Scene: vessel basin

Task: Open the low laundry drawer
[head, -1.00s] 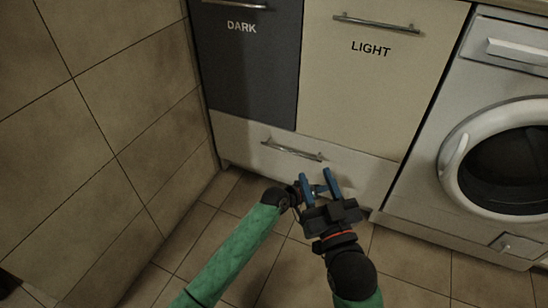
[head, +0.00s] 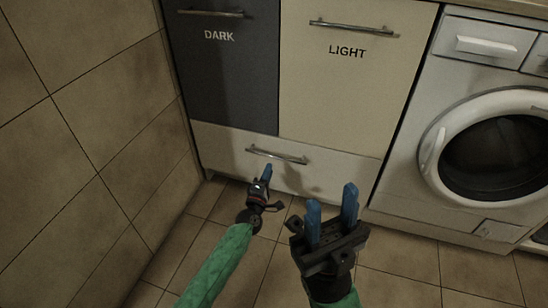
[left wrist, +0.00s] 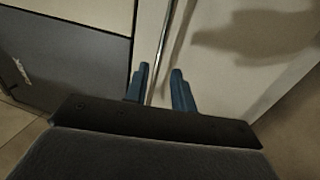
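The low laundry drawer (head: 222,144) is a pale, wide front beneath the DARK and LIGHT panels, and it is closed. Its metal bar handle (head: 277,158) runs across the upper middle. My left gripper (head: 267,171) is just below the handle. In the left wrist view, its two blue fingers (left wrist: 160,82) are apart, and the handle bar (left wrist: 164,35) passes between them in the picture. Whether they touch the bar cannot be told. My right gripper (head: 332,206) is open and empty, nearer to me and right of the left one, over the floor.
The DARK panel (head: 222,75) and LIGHT panel (head: 345,85) above are closed, each with a bar handle. A washing machine (head: 410,165) stands to the right. A tiled wall (head: 85,130) closes off the left. Tiled floor (head: 390,261) in front is clear.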

